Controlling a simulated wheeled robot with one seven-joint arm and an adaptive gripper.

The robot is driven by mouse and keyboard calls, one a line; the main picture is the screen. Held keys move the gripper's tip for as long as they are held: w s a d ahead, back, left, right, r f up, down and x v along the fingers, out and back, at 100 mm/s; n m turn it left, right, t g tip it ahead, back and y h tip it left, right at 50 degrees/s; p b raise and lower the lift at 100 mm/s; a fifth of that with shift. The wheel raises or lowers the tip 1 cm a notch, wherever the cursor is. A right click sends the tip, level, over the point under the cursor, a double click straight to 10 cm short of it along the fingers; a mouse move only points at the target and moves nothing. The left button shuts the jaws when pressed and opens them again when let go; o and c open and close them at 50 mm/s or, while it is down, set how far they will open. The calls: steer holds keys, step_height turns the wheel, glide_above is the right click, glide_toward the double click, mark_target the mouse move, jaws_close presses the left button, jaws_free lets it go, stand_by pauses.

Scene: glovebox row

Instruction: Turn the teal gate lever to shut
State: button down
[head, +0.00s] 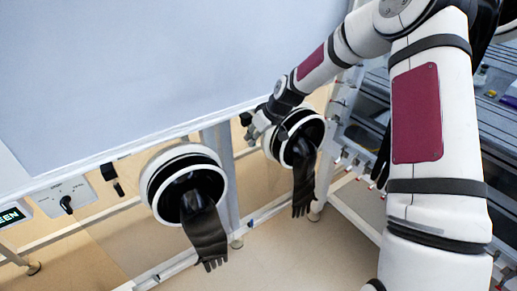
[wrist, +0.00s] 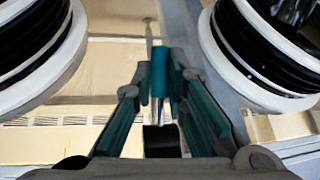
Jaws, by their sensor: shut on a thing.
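The teal gate lever (wrist: 160,72) shows in the wrist view as a teal grip on a short metal shaft, with a dark block below it. My gripper (wrist: 160,85) has its teal-padded fingers on both sides of the lever and is shut on it. In the head view my gripper (head: 258,122) is at the far end of my arm, beside the right glove port. The lever cannot be made out there, as the gripper and port crowd that spot.
The right glove port (head: 318,128) and left glove port (head: 153,185) carry hanging black gloves. In the wrist view, a white port ring (wrist: 75,50) stands left and another port ring (wrist: 215,60) right of my gripper. A panel with a black knob (head: 67,203) is at far left.

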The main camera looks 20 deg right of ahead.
steer(key=t, duration=0.1)
steer(key=w+f+t+y+b, duration=0.1)
steer(key=t+b, duration=0.1)
steer(key=shift+w+a+f+t, duration=0.15)
steer(key=shift+w+f+t, duration=0.05)
steer(key=shift+w+t, duration=0.1)
steer(key=shift+w+a+n+t+y+b, duration=0.15)
steer(key=shift+w+n+t+y+b, duration=0.3)
steer(key=shift+t, duration=0.45)
steer(key=c, duration=1.6)
jaws_free()
steer(key=shift+s, duration=0.1)
steer(key=v, duration=1.2)
steer(key=shift+f, duration=0.1)
